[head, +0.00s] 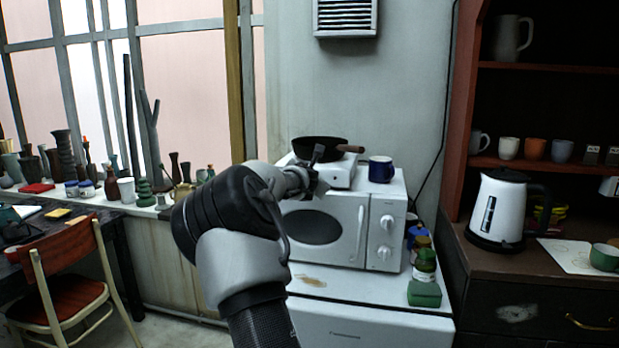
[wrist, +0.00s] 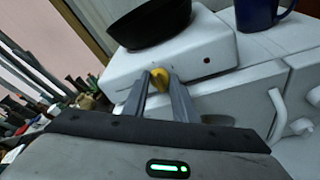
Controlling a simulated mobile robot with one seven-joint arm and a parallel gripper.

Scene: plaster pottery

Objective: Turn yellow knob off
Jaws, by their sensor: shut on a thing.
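The yellow knob (wrist: 159,79) is on the front face of a white hot plate (wrist: 128,66), seen in the wrist view. My gripper (wrist: 161,80) reaches to the knob, its two fingers on either side, shut on it. A small red light dot (wrist: 207,61) shows on the front face, right of the knob. In the head view the hot plate (head: 340,181) stands on top of the microwave, and my gripper (head: 316,160) is at its front. There the knob is hidden by my gripper. A black pan (wrist: 150,24) sits on the hot plate.
A white microwave (head: 345,222) stands under the hot plate, on a low white cabinet (head: 365,318). A dark blue mug (head: 381,170) stands right of the hot plate. The pan's wooden handle (head: 350,148) points right. Jars (head: 425,262) stand right of the microwave.

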